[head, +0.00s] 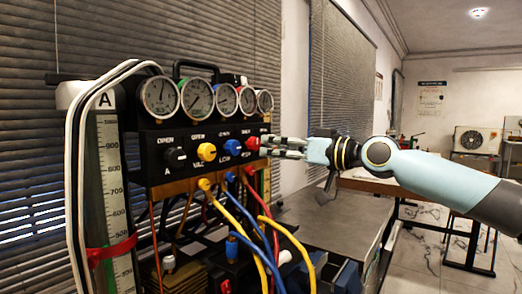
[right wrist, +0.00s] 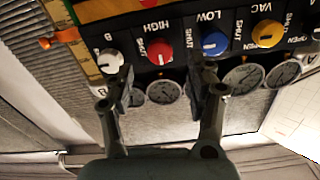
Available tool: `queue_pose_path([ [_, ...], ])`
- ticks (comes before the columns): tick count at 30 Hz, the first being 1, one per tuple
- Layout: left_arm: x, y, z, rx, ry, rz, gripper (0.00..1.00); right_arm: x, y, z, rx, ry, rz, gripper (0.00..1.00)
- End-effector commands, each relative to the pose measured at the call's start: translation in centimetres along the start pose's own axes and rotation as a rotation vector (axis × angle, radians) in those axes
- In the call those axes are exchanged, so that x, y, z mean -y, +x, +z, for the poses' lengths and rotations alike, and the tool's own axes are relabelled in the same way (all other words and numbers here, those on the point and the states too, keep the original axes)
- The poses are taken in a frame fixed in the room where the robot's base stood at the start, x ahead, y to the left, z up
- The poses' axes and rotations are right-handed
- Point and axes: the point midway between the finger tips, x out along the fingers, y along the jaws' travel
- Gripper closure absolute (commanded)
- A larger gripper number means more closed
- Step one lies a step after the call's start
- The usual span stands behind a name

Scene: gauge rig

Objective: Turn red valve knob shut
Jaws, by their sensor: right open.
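The red valve knob (head: 252,144) is at the right end of the visible knob row on the black manifold front in the head view. In the right wrist view, which looks upside down, the red knob (right wrist: 160,52) sits under a HIGH label with SHUT printed beside it. My right gripper (head: 268,147) is open and points left at the red knob. In the right wrist view its two fingers (right wrist: 160,80) are spread, with the red knob between and just beyond the tips; contact is not clear. My left gripper is not in view.
Blue (head: 232,147), yellow (head: 206,152) and black (head: 176,157) knobs lie left of the red one. A white knob (right wrist: 110,61) is close to one finger. Several gauges (head: 197,96) stand above. Hoses (head: 243,222) hang below. A grey bench (head: 330,220) lies under my right arm.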

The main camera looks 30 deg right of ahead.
Motion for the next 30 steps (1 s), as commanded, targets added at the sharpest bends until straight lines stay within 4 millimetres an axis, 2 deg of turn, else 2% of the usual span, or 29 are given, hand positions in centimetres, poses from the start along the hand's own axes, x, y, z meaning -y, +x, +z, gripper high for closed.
queue_pose_path([
  [3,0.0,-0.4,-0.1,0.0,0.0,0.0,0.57,-0.1,1.9,-0.2,-0.006,0.006,0.004,0.45],
  [10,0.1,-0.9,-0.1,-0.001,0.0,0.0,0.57,-0.1,4.5,-0.1,-0.002,0.002,0.003,0.45],
  [22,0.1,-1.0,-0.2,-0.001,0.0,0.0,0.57,-0.1,5.1,0.1,0.002,-0.001,0.002,0.45],
  [30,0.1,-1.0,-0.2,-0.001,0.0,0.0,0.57,-0.1,5.1,0.1,0.002,-0.001,0.003,0.8],
])
